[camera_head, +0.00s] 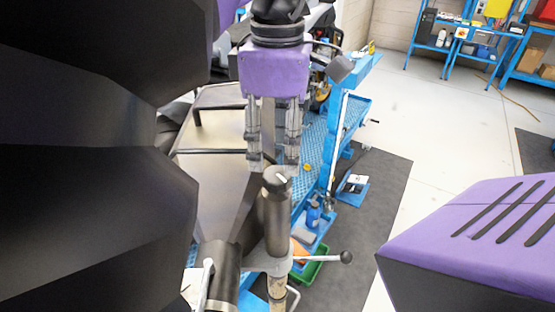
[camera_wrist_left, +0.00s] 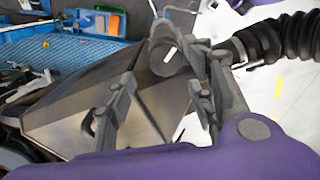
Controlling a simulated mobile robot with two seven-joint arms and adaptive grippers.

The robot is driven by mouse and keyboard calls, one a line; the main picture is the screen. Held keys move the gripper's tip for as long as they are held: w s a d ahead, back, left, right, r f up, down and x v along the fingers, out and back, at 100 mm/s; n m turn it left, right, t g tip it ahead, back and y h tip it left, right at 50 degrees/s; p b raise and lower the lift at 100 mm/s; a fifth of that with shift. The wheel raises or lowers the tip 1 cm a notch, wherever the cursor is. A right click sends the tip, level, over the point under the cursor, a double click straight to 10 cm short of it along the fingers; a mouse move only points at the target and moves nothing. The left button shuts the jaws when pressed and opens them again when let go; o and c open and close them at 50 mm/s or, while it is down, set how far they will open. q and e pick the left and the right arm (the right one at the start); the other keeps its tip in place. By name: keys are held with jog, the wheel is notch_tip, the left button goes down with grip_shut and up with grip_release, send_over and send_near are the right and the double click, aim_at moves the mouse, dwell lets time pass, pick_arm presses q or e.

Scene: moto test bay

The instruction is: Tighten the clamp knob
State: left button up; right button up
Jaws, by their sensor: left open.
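A grey cylindrical knob (camera_head: 276,218) with a white line on its top stands upright on a bracket in the lower middle of the head view. I take it to be the clamp knob. My left gripper (camera_head: 273,164) is open, its fingers pointing down just above and behind the knob's top in the picture. In the left wrist view, the knob (camera_wrist_left: 168,58) shows beyond my left gripper (camera_wrist_left: 162,100), close to the right finger, which partly overlaps it. I see no contact with certainty. My right gripper is not in view.
A lever with a dark ball end (camera_head: 346,257) sticks out right of the knob. A blue lift frame (camera_head: 334,140) stands behind, beside a brown metal surface (camera_head: 215,175). A green bin (camera_head: 312,266) sits below. Open floor (camera_head: 425,110) lies to the right, before blue shelves (camera_head: 447,50).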

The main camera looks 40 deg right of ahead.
aim_at(278, 171)
pick_arm(q)
notch_tip(278, 171, up, 7)
dwell(0.8)
